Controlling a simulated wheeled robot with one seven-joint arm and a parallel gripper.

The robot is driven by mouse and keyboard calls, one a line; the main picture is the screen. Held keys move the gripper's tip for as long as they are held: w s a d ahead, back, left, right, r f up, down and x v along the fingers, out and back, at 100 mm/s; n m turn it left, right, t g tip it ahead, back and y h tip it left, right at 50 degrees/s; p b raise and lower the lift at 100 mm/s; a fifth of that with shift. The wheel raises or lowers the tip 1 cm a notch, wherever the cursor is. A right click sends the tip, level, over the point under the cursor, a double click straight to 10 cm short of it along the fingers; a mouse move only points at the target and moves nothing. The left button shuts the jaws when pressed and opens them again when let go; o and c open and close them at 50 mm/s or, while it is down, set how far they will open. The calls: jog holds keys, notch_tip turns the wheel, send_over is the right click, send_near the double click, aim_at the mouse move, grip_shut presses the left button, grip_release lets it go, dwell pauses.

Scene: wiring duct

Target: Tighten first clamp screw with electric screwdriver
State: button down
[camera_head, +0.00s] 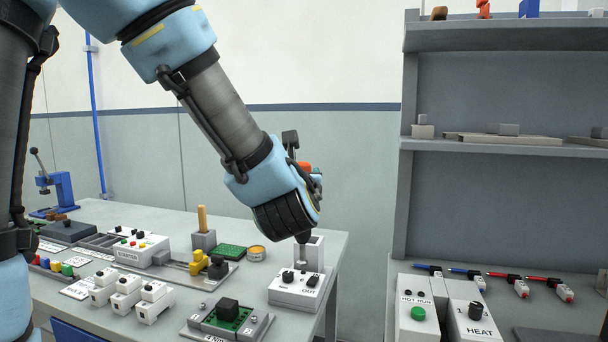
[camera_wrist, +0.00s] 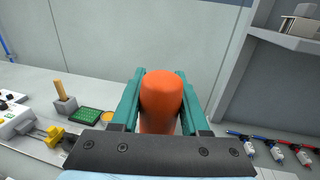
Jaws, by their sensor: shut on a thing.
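My gripper (camera_wrist: 160,84) is shut on the electric screwdriver (camera_wrist: 162,100), whose rounded orange end shows between the teal fingers in the wrist view. In the head view a bit of its orange body (camera_head: 304,166) shows behind my wrist, above the bench's right end. The rest of the tool is largely hidden by my arm. A fixture (camera_head: 258,328) with a green board and a black block (camera_head: 228,309) sits at the bench's front edge. I cannot make out which part is the first clamp screw.
The OUT box (camera_head: 296,291) stands below my wrist at the bench's right end, with a grey holder (camera_head: 310,252) behind. A yellow clamp (camera_head: 197,262), white connectors (camera_head: 155,300) and a green board (camera_head: 231,251) crowd the bench. A grey shelf (camera_head: 500,40) stands right.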

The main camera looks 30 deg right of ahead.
notch_tip(320, 180, up, 12)
jog(key=p, duration=0.9)
jog(key=shift+f, duration=0.25)
jog(key=shift+w, duration=0.1)
